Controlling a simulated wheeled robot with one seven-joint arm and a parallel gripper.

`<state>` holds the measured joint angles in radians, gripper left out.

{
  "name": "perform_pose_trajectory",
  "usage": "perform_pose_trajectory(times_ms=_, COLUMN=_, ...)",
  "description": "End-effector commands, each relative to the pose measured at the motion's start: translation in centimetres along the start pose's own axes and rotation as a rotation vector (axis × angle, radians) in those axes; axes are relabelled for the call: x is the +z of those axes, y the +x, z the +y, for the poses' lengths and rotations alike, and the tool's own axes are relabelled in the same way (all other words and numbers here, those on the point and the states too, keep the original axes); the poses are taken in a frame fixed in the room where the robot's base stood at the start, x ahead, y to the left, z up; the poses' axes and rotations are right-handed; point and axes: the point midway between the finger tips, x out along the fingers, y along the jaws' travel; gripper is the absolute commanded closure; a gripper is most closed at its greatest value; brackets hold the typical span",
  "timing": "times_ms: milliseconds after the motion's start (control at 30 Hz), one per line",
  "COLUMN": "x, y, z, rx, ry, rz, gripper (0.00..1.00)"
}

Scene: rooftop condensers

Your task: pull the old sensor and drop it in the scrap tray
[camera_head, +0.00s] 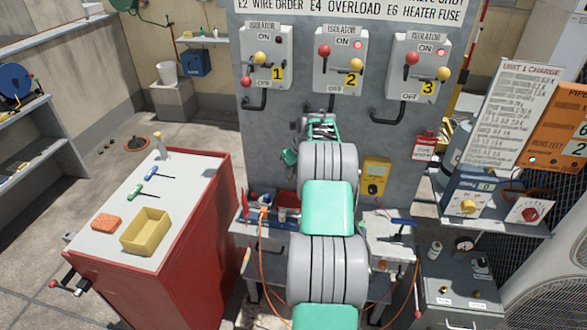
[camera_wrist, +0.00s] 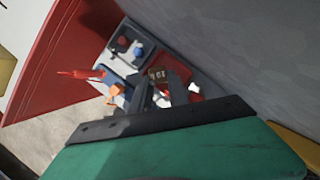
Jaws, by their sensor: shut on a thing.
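In the wrist view, my gripper (camera_wrist: 158,92) is shut on a small brownish block with pale marks (camera_wrist: 157,75), which I take to be the old sensor. Its lower part is hidden between the fingers. A red tray (camera_wrist: 205,91) lies beyond and to the right of the fingers; it looks like the scrap tray, but no label shows. In the head view, part of a red tray (camera_head: 285,198) shows on the bench left of my arm.
A blue tray (camera_head: 268,217) and a red-handled tool (camera_head: 244,204) lie left on the bench. A yellow meter (camera_head: 375,177) hangs on the grey panel (camera_head: 300,110), under three isolators. A red cabinet (camera_head: 190,255) bearing a yellow bin (camera_head: 146,232) stands left. An orange cable hangs in front.

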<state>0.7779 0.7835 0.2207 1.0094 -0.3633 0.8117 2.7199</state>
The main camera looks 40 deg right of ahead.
Motion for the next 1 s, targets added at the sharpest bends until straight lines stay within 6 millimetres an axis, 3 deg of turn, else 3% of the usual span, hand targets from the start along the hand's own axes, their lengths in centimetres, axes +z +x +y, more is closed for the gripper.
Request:
perform_pose_trajectory(times_ms=267, x=-0.6, y=1.0, z=-0.8, rx=-0.031, ry=0.077, rz=-0.021, gripper=1.00)
perform_pose_trajectory(times_ms=633, x=-2.4, y=5.4, z=-0.8, rx=-0.031, ry=0.075, rz=-0.020, gripper=1.00)
perform_pose_trajectory(times_ms=1000, x=-2.5, y=5.8, z=-0.8, rx=-0.031, ry=0.074, rz=-0.020, gripper=1.00)
